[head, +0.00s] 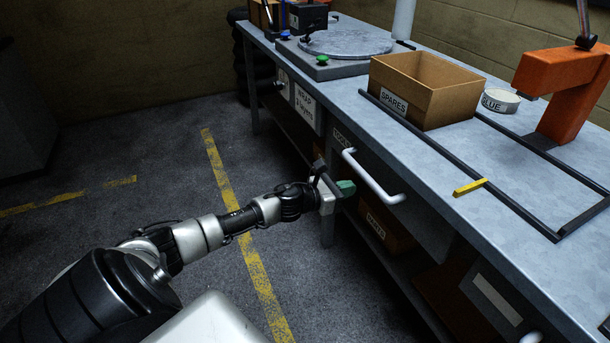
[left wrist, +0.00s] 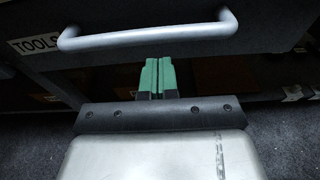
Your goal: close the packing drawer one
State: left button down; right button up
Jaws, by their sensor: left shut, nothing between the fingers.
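My left gripper (head: 346,187) is shut and empty, its green fingertips together, in front of the bench's drawer front. In the left wrist view the closed fingertips (left wrist: 158,76) are just below a pale bar handle (left wrist: 148,33), with no clear contact. This handle (head: 373,180) belongs to a drawer front with a TOOLS label (left wrist: 34,44). Further right under the bench is another drawer front with a pale label (head: 497,299) that I cannot read; I cannot tell if it is packing drawer one or how far it is open. My right gripper is not in view.
The bench top (head: 440,165) carries a SPARES box (head: 425,90), a black rail frame (head: 510,204), an orange press (head: 562,90) and a turntable (head: 346,43). A box (head: 384,225) stands on the shelf below. The floor left of the bench is clear.

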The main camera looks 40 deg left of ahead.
pick_arm(q)
jog(key=v, duration=1)
jog(key=shift+s+f+p, duration=0.15)
jog(key=shift+s+p, duration=0.15)
jog(key=shift+p, duration=0.05)
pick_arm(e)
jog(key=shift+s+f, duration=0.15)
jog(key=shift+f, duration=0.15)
pick_arm(q)
jog(key=shift+a, duration=0.15)
